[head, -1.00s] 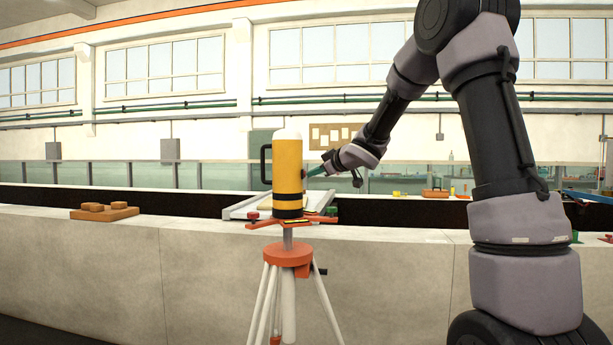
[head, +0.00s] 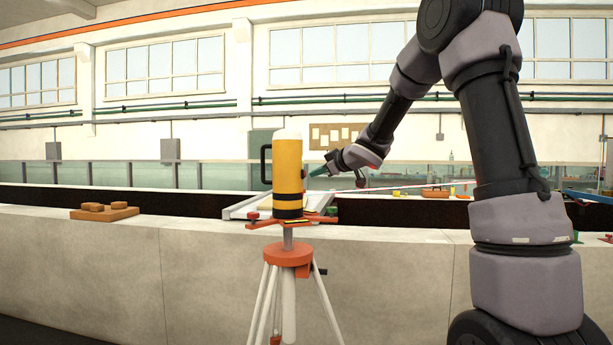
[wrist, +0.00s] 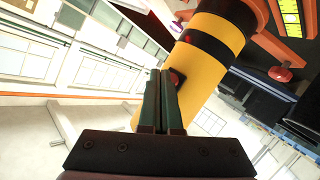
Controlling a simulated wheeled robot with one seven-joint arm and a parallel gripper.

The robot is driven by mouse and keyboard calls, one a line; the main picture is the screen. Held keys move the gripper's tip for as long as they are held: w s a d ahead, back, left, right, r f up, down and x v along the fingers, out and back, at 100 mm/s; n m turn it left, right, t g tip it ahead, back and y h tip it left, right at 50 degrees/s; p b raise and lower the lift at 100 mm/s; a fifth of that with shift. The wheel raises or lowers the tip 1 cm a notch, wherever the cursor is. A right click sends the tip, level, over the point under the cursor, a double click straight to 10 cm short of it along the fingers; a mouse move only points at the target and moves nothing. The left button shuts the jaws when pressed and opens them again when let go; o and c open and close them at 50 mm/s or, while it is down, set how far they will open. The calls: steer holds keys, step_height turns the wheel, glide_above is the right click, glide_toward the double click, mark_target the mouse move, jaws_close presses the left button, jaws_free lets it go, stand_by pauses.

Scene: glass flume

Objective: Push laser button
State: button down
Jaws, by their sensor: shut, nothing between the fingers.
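The laser (head: 287,165) is a yellow upright cylinder with black bands and a black handle, standing on a tripod (head: 288,255) with an orange head. A thin red beam (head: 420,186) runs from its lower part to the right. In the wrist view the laser (wrist: 215,62) shows a red button (wrist: 177,78) in a dark surround and a small red glow on its black band. My gripper (head: 311,175) is at the laser's right side, shut and empty. In the wrist view its green fingertips (wrist: 163,72) are close beside the button, partly covering it; contact cannot be told.
A concrete wall (head: 200,250) of the flume runs behind the tripod. A wooden board with blocks (head: 104,212) lies on it at left. A light rail frame (head: 245,207) is behind the laser. A level vial (wrist: 291,17) and a red knob (wrist: 280,73) are near the laser's base.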

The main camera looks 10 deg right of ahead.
steer(key=s+d, duration=0.2)
steer(key=d, duration=0.3)
steer(key=shift+d, duration=0.4)
steer(key=s+d+r+m+h, duration=0.2)
steer(key=s+d+m+h, duration=0.25)
steer(key=s, duration=0.35)
steer(key=s+d+r+m+h, duration=0.3)
steer(key=s+d+m+h, duration=0.15)
steer(key=s+m, duration=0.2)
steer(key=s+a+f+m+g+y, duration=0.1)
steer(key=s+a+f+g, duration=0.1)
steer(key=s, duration=0.6)
steer(key=s+a+f+m+g+y, duration=0.1)
steer(key=s+a+f+m+g, duration=0.1)
steer(key=s, duration=0.6)
steer(key=s+a+f+m+g+y, duration=0.1)
steer(key=s+a+f+y, duration=0.1)
steer(key=s+f, duration=0.2)
steer(key=s, duration=0.3)
steer(key=shift+s+f+g, duration=0.15)
steer(key=shift+s+g, duration=0.25)
